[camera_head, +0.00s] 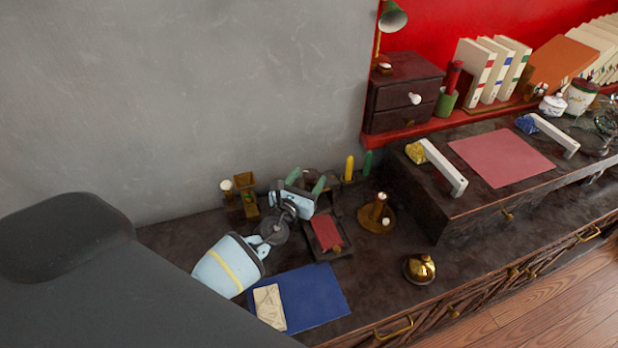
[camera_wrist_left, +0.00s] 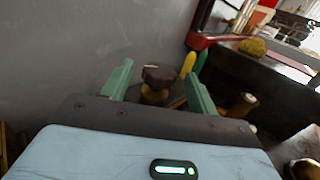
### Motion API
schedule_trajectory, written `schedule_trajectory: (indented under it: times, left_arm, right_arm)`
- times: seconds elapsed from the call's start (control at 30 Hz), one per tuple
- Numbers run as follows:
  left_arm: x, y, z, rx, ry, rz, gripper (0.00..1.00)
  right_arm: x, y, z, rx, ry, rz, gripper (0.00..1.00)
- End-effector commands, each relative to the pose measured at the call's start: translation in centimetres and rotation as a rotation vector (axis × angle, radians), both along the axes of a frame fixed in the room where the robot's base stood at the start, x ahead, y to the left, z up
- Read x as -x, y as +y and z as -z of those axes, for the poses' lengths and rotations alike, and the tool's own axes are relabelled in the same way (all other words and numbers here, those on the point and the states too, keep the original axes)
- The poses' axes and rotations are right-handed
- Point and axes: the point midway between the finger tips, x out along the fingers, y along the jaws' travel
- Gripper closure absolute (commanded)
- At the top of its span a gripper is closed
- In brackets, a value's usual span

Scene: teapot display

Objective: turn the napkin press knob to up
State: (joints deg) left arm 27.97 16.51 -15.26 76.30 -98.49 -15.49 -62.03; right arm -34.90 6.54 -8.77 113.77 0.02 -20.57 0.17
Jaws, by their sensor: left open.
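My left gripper (camera_head: 306,180) reaches in over the back of the counter, near the wall. Its two green fingers are apart and nothing is held in them. In the left wrist view a dark knob (camera_wrist_left: 159,76) on a brass-coloured neck shows between the open fingers, apart from both; I take it for the napkin press knob. Its pointing direction is not clear. In the head view my gripper mostly hides it. A dark tray with a red cloth (camera_head: 325,232) sits just in front of my gripper. My right gripper is not in view.
A brass candlestick-like piece (camera_head: 378,211) stands right of the tray. Yellow and green upright pieces (camera_head: 349,168) stand behind it. A small wooden holder (camera_head: 244,190) is to the left. A blue mat (camera_head: 312,298) and a brass bell (camera_head: 420,268) lie nearer the front edge.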

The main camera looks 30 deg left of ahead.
Motion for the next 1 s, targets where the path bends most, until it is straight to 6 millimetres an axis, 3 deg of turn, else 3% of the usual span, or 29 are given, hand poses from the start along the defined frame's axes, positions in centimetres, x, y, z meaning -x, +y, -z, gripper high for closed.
schedule_trajectory:
  times: [0.43, 0.77, 1.0]
  left_arm:
    - [-0.95, 0.05, -0.03, 0.001, 0.0, 0.0, 0.41]
    - [-0.93, 0.06, -0.04, 0.001, 0.0, 0.0, 0.84]
    - [-0.94, -0.04, -0.08, 0.004, 0.0, -0.018, 0.85]
  right_arm:
    - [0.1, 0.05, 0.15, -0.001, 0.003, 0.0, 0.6]
    - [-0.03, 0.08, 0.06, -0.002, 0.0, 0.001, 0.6]
    - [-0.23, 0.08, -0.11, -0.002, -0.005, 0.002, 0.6]
